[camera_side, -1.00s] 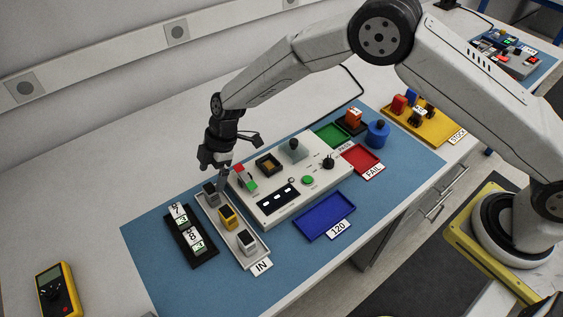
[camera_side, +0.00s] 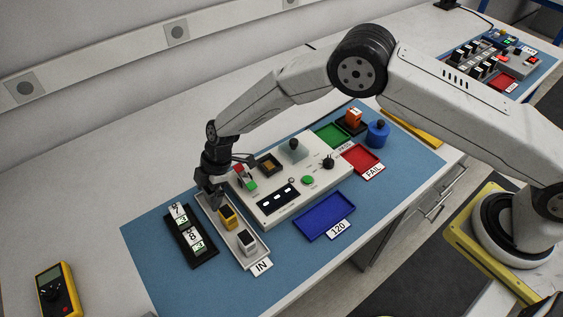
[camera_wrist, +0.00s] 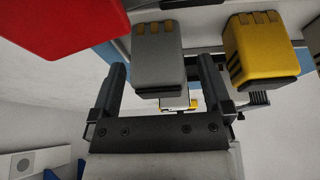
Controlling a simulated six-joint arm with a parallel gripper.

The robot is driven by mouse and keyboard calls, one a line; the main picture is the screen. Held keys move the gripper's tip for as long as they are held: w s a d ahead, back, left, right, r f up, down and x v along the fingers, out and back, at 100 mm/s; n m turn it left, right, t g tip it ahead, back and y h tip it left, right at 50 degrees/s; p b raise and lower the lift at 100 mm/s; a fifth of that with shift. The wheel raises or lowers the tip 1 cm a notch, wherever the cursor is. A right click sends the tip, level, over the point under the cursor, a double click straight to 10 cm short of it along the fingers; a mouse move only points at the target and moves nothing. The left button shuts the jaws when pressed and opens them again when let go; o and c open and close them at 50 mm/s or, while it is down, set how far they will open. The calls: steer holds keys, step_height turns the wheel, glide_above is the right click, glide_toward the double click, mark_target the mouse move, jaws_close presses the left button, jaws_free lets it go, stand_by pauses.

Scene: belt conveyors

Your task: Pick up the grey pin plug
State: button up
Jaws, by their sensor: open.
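The grey pin plug (camera_wrist: 158,55) has a row of copper-coloured pins and a dark lower band in the wrist view. It stands between the two fingers of my open gripper (camera_wrist: 162,75); whether either finger touches it I cannot tell. In the side view my gripper (camera_side: 211,194) is down at the far end of the IN tray (camera_side: 258,254) and mostly hides this plug. A yellow plug (camera_side: 227,216), also with pins in the wrist view (camera_wrist: 262,48), stands close beside it.
A black rack (camera_side: 204,259) with numbered cards lies left of the tray. The test panel (camera_side: 268,213) is close on the right, with a red and green part (camera_side: 245,177) near my gripper. A blue tray (camera_side: 325,217) lies farther right. The blue mat's front is clear.

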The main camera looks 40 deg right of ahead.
steer(key=shift+a+f, duration=0.1)
steer(key=shift+f, duration=0.1)
stand_by(0.4)
steer(key=c, duration=1.3)
